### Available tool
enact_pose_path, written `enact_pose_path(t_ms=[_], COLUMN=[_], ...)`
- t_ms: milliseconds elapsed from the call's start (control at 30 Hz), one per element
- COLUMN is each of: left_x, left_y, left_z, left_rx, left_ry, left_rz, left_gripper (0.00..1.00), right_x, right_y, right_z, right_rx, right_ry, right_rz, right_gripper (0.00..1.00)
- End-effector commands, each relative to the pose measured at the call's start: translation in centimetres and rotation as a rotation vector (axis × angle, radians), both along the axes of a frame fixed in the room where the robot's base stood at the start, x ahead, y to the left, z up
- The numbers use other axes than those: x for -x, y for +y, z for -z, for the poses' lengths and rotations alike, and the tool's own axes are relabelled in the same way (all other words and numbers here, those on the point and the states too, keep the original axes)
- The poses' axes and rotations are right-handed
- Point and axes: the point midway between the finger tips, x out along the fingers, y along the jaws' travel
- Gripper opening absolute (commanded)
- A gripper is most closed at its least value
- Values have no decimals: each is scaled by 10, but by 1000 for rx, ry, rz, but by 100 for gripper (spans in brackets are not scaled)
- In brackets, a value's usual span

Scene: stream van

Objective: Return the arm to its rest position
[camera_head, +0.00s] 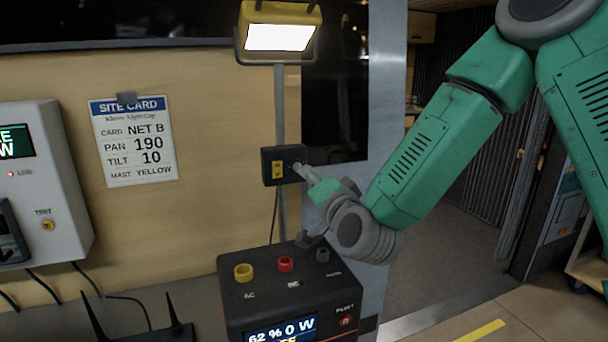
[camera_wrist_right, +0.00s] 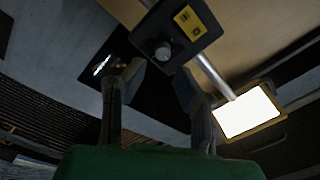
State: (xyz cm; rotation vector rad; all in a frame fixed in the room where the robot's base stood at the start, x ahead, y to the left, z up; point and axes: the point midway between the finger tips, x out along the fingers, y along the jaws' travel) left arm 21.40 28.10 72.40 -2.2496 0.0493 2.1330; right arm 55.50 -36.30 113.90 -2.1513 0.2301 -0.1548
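My right arm enters the head view from the upper right and reaches down to the left. My right gripper (camera_head: 308,206) is in front of the pole, beside a small black box (camera_head: 269,166) with a yellow panel. In the wrist view my right gripper (camera_wrist_right: 158,84) has its two fingers spread, with nothing between them. The black box (camera_wrist_right: 184,30) and its round grey knob (camera_wrist_right: 163,53) lie beyond the fingertips. In the head view one fingertip overlaps the box's right side; I cannot tell whether it touches. My left gripper is not in view.
A black power unit (camera_head: 262,293) with yellow, red and dark sockets stands below the gripper. A lit lamp (camera_head: 278,38) is on the pole (camera_head: 281,105) above. A site card (camera_head: 134,141) and a white wall unit (camera_head: 52,170) are at left. Open floor (camera_head: 445,275) lies at right.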

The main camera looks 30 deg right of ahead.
Motion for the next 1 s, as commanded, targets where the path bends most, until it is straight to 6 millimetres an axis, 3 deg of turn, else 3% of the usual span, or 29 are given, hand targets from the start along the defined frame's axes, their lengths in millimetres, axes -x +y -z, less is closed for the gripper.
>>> enact_pose_path(t_ms=[233,767,867,1000], left_x=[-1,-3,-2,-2], left_y=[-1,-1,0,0], left_z=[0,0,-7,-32], left_rx=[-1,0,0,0], left_ry=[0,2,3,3], left_rz=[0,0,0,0], left_gripper=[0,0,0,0], right_x=[22,23,23,23], right_y=[3,4,4,4], right_z=[1,1,-6,-32], right_rx=[-1,0,0,0], right_ry=[0,0,0,-1], right_rz=[1,1,2,2], right_gripper=[26,26,26,26])
